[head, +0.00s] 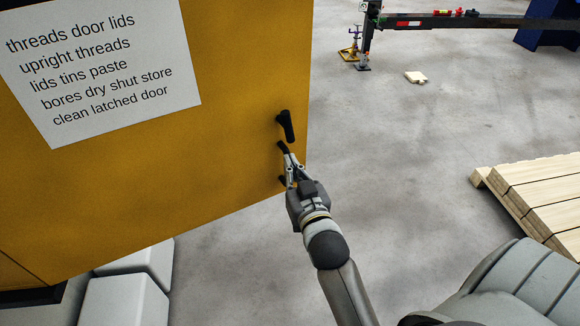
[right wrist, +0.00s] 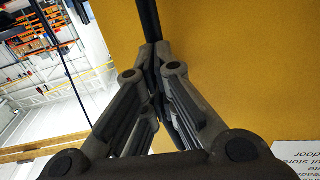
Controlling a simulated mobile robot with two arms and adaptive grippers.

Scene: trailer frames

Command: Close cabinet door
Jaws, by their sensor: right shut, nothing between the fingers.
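The yellow cabinet door (head: 200,170) fills the left of the head view and bears a white printed sign (head: 100,65). A black handle (head: 286,126) sits near its right edge. My right gripper (head: 285,150) is shut and empty, with its tips just below the handle and close to the door face. In the right wrist view its fingertips (right wrist: 154,55) are together in front of the yellow door (right wrist: 230,60). A dark bar, which may be the handle, runs up from the tips there. Whether the gripper touches the door is unclear. My left gripper is out of view.
White blocks (head: 125,295) lie on the floor below the door at lower left. Stacked timber (head: 540,200) lies at right. The grey floor between is clear.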

